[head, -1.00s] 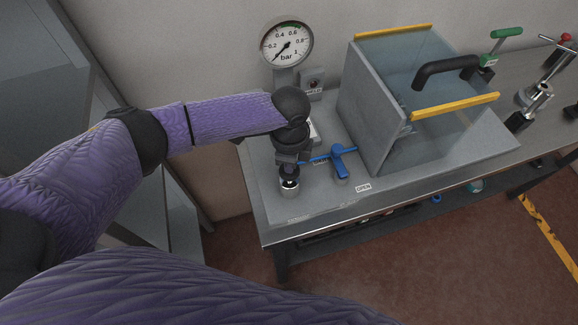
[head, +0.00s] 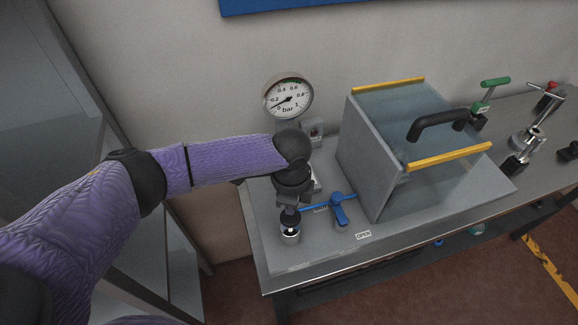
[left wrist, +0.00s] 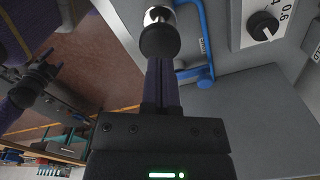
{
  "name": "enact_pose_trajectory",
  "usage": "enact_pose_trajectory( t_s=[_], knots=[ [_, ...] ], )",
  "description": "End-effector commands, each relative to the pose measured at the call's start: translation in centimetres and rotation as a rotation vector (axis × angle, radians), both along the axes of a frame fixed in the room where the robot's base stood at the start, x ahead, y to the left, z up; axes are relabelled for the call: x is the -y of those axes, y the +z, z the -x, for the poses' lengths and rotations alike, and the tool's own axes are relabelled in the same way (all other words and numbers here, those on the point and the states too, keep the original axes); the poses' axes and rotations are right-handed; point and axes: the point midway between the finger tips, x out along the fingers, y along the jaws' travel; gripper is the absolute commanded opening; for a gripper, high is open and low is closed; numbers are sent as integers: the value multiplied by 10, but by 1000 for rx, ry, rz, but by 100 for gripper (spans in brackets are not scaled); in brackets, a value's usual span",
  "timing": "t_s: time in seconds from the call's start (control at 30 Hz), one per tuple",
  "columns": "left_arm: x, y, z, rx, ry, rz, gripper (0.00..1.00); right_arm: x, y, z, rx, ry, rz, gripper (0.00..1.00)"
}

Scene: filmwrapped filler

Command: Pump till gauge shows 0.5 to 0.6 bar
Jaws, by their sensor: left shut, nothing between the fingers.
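The round pressure gauge (head: 289,98) stands at the back of the bench; its needle points to the lower left, near the low end of the scale. My left gripper (head: 290,208) points down, shut and empty, directly over the black pump knob (head: 290,222). The knob sits above a silver base (head: 290,238). A dark gripper-like shape on a purple arm, apparently my right gripper (left wrist: 40,76), shows over the floor, small and dim.
A blue lever valve (head: 340,210) is close to the right of the pump, with an OPEN label (head: 363,235) in front. A clear-lidded grey box (head: 372,165) stands further right. A dial knob (left wrist: 263,25) sits on a white panel in the left wrist view.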

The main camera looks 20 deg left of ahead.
Motion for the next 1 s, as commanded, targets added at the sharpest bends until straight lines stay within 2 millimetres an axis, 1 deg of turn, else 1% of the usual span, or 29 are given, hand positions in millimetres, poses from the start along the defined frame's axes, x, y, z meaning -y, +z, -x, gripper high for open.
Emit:
enact_pose_trajectory(
  t_s=[0.57, 0.67, 1.0],
  knots=[
    [0, -1, 0, 0, 0, 0, 0, 3, 0, 0, 0, 2, 5, 77],
    [0, -6, 0, -1, 0, 0, 0, 4, -4, 0, -1, 2, 7, 77],
    [0, -37, 0, -1, 0, 0, 0, 4, -23, 1, -4, 3, 6, 77]
  ],
)
